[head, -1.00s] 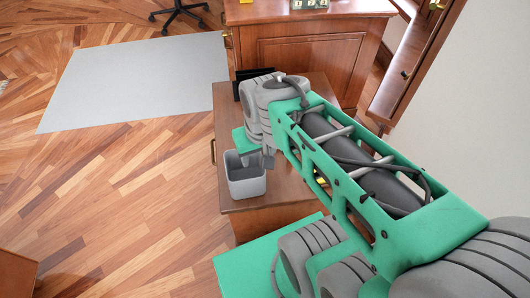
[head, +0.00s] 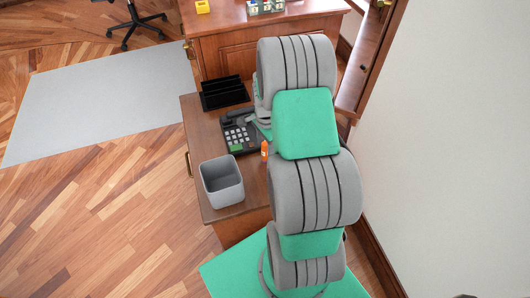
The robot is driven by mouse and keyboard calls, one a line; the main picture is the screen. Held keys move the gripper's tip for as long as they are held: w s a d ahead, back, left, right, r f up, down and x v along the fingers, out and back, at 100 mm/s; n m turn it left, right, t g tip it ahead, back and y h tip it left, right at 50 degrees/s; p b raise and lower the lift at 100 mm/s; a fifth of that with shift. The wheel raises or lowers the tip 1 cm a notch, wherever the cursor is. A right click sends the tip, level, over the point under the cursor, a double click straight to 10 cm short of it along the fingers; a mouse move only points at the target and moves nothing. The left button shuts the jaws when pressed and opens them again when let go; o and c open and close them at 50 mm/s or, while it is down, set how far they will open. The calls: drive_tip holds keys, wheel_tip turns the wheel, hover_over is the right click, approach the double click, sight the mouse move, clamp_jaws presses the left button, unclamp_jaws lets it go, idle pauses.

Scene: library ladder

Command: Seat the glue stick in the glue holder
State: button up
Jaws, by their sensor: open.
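A small orange upright object (head: 264,150), which looks like the glue stick, stands on the brown side desk (head: 201,134), right beside my arm and to the right of the telephone. It is small, and its lower part is hard to make out. I cannot make out a glue holder for certain; part of the desk is hidden behind my arm. My arm reaches over the right part of the desk. My gripper's fingers are hidden behind it.
An open grey square bin (head: 221,187) stands at the desk's front left. A black telephone (head: 239,134) and a black tiered tray (head: 224,93) are behind it. A larger desk (head: 250,42) stands beyond. A white wall (head: 450,150) is at right.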

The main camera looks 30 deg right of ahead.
sight(265, 151)
wheel_tip(265, 151, down, 4)
drive_tip(key=shift+w+a+r, duration=0.1)
drive_tip(key=shift+w+r, duration=0.05)
drive_tip(key=shift+r, duration=0.05)
clamp_jaws()
idle(0.4)
drive_tip(key=shift+r, duration=0.1)
